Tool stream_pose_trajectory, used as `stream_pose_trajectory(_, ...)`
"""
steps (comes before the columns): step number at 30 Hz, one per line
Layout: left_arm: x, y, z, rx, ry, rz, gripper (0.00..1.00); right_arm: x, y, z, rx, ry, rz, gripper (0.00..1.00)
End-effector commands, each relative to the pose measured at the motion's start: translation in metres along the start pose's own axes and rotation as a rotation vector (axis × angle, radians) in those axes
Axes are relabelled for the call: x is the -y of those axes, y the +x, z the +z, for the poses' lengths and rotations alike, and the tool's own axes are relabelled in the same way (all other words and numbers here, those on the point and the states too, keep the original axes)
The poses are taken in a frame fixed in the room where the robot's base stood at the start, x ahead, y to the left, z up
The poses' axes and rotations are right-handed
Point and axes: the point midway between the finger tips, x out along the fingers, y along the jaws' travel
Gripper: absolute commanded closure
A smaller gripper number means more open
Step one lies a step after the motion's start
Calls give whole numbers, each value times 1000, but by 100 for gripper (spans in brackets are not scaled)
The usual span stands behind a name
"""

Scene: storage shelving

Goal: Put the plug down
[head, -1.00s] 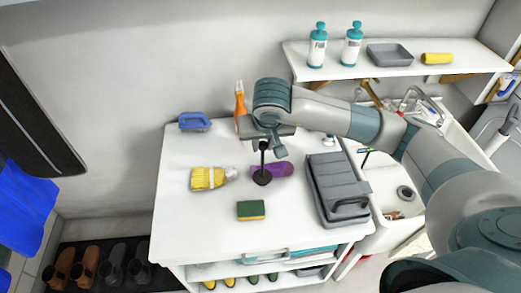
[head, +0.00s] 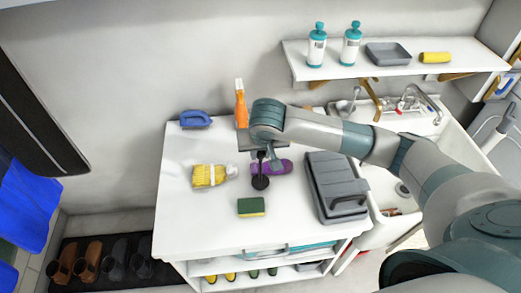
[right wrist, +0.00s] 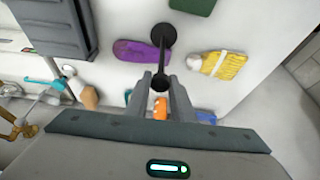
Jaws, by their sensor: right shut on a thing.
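The black plug (head: 261,182) has a round disk at its lower end and a thin upright stem. My right gripper (head: 262,152) is shut on the top of the stem, above the white table top (head: 200,225). In the right wrist view, the fingers (right wrist: 160,84) pinch the stem end and the plug's disk (right wrist: 163,36) lies beyond. The disk is at or just above the table; I cannot tell whether it touches. My left gripper is not in view.
An orange spray bottle (head: 241,106) and blue item (head: 195,119) stand behind. A grey case (head: 338,187) is at right. The table's front left is clear.

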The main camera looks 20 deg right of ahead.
Motion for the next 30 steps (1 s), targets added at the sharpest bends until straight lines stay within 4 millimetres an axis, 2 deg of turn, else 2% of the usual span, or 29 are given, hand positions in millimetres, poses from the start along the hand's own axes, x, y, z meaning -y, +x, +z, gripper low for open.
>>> stream_pose_trajectory(12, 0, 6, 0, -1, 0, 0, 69, 0, 4, 1, -1, -1, -1, 100)
stream_pose_trajectory(13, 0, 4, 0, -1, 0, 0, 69, 0, 3, 1, 0, -1, 0, 71)
stream_pose_trajectory(15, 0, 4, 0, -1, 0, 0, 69, 0, 3, 1, 0, -1, 0, 59)
stream_pose_trajectory(30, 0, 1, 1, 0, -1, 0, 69, 0, -2, 0, -1, 0, -1, 59)
